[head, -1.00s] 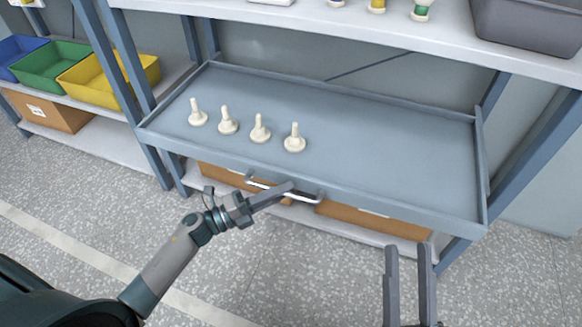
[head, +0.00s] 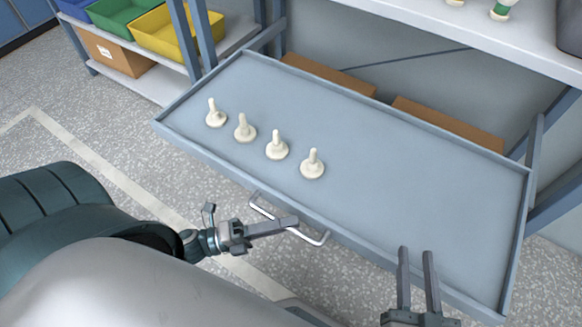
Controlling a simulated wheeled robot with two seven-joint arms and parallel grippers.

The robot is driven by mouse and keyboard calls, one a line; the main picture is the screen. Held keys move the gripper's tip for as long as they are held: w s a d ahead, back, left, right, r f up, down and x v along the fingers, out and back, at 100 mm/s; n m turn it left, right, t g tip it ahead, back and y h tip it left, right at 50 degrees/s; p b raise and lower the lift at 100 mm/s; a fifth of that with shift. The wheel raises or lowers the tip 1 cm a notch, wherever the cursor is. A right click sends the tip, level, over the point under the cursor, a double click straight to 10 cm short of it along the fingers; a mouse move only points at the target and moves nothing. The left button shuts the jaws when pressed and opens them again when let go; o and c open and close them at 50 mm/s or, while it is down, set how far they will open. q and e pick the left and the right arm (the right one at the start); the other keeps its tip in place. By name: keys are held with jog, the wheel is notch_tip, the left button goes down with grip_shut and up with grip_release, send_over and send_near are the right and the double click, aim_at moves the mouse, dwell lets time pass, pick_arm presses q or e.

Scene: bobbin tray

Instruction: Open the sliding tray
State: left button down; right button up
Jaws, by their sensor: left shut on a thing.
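The sliding tray (head: 420,215) is grey-blue with a low rim and is pulled out from the shelf frame towards me. Its silver bar handle (head: 312,238) is on the front edge. My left gripper (head: 290,222) is shut on the handle near its middle. Several cream bobbin holders (head: 313,165) with upright pegs stand in a slanting row on the left part of the tray. My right gripper (head: 418,252) is open and empty, in front of the tray's front right part in the picture; its height above the tray is hard to tell.
Brown boxes (head: 448,122) lie behind the tray on a lower level. An upper shelf (head: 430,25) runs above. Yellow (head: 178,35) and green (head: 125,20) bins stand on a rack at the left. The speckled floor (head: 80,170) is clear at left.

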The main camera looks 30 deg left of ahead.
pick_arm(q)
jog(key=c, duration=2)
grip_release()
jog(key=shift+c, duration=0.2)
